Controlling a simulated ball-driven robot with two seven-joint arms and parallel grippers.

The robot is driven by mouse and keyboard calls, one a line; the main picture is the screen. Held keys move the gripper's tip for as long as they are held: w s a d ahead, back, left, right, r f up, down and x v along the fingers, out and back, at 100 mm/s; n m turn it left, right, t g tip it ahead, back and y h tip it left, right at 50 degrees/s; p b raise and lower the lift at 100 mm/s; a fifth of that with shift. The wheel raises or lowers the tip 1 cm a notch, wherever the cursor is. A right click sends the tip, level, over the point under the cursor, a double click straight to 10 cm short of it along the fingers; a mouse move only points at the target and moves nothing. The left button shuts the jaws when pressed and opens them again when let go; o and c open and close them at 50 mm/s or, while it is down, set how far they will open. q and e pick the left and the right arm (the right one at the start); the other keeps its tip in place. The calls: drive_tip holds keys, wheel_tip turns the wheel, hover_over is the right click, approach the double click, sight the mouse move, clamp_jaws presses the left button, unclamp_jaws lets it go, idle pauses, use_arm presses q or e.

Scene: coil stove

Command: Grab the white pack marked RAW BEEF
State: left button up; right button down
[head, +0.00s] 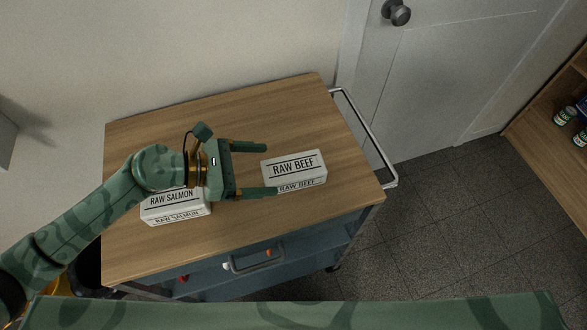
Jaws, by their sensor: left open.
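The white pack marked RAW BEEF (294,167) lies on the wooden top of a cart (250,110), right of its middle. My left gripper (266,169) is open, its two fingers pointing right towards the pack. The lower fingertip overlaps the pack's lower left corner in the picture; I cannot tell whether it touches. The upper fingertip is above and left of the pack. The space between the fingers looks empty. My right gripper is not in view.
A second white pack marked RAW SALMON (175,209) lies below my left arm, partly covered by it. The cart has a metal rail (368,135) on its right. A door (440,70) stands behind, and a shelf with cans (565,116) is at far right.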

sight(288, 167)
use_arm(q)
drive_tip(key=x, duration=0.4)
drive_tip(key=shift+w+d, duration=0.1)
drive_tip(key=shift+d, duration=0.25)
drive_tip(key=shift+r, duration=0.1)
drive_tip(key=c, duration=1.3)
drive_tip(key=shift+o, duration=0.2)
